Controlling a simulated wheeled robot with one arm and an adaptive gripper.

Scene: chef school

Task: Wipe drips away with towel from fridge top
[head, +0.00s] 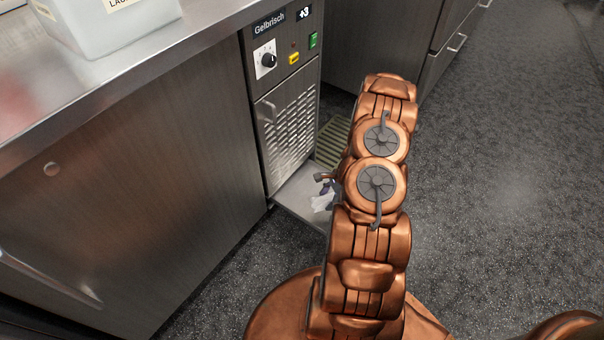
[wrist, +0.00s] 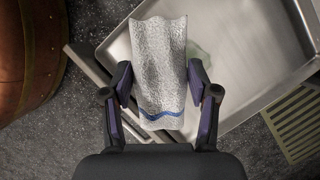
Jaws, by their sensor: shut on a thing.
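My gripper (wrist: 160,82) is shut on a pale grey-white towel (wrist: 161,50) with a blue stripe near its lower end. The towel hangs between the two purple-padded fingers, over the edge of a shallow steel tray or drawer (wrist: 240,45). A faint greenish patch (wrist: 199,52) shows beside the towel and may be a drip. In the head view, my gripper (head: 329,188) and the white towel (head: 321,202) are small and partly hidden behind my copper arm. The fridge unit (head: 285,105), labelled Gelbrisch, stands left of the arm. I cannot tell whether the towel touches the tray.
The steel tray or drawer (head: 287,197) juts out low at the unit's foot. A green slatted grate (head: 331,143) lies beside it. A steel counter (head: 115,82) with a pale container (head: 110,25) is at left. The speckled floor (head: 500,200) is clear at right.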

